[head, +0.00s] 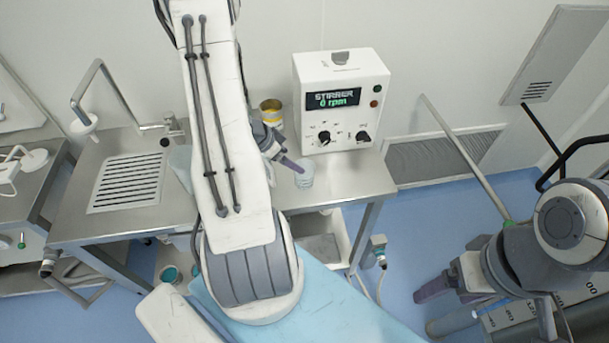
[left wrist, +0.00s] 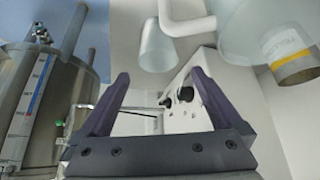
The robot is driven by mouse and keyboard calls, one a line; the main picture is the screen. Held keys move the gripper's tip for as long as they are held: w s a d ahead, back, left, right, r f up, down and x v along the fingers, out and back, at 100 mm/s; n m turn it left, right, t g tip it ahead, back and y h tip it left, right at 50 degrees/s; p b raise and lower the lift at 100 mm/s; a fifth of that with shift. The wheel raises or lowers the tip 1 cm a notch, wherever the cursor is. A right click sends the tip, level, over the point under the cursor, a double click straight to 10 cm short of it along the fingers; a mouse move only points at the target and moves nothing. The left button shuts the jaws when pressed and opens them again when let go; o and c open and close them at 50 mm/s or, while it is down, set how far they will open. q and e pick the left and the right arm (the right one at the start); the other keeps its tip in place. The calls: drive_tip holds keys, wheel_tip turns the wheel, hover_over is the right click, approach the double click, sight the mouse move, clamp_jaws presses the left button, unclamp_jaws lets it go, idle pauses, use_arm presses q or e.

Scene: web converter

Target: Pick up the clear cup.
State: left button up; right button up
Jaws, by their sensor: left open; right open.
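The clear cup (head: 304,173) stands on the steel counter in front of the stirrer, near the counter's front edge. My left gripper (head: 284,158) reaches in just left of the cup, with a purple finger beside its rim. In the left wrist view a translucent cup (left wrist: 158,50) shows above and beyond the open, empty fingers (left wrist: 160,95). Whether the finger touches the cup, I cannot tell. My right gripper (head: 438,290) is at the lower right, away from the counter and empty; it is only partly visible.
The white stirrer box (head: 341,85) stands behind the cup, reading 0 rpm. A sink grate (head: 127,182) and a tap lie left. My left arm hides the counter's middle. A steel tank (left wrist: 40,100) shows in the wrist view.

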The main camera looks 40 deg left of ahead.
use_arm(q)
drive_tip(key=x, duration=0.7)
drive_tip(key=shift+d+f, duration=0.15)
drive_tip(key=shift+f, duration=0.15)
clamp_jaws()
